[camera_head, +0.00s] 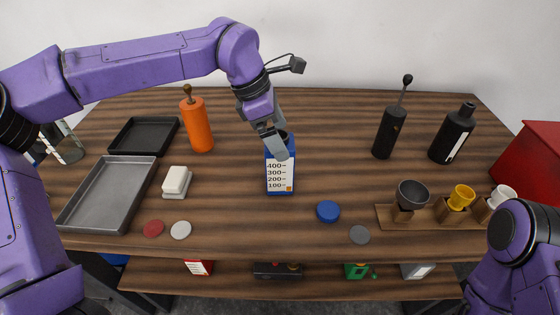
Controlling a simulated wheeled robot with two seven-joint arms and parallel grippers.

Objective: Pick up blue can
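The blue can (280,187) stands upright near the middle of the wooden table. It is box-shaped with a white label marked 400 to 100, and its top is partly hidden by my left gripper. My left gripper (280,135) reaches down from above at the can's top. Its two grey fingers are apart, one overlapping the front of the can's top, the other farther back. I cannot tell whether they touch the can. My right arm shows at the lower right, but its gripper is not in view.
An orange grinder (198,125), black tray (141,152), grey tray (73,217) and white butter dish (176,181) stand left. A blue lid (328,211) lies in front. Black grinder (388,133), black bottle (453,134), cup rack (428,225) and red box (530,165) stand right.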

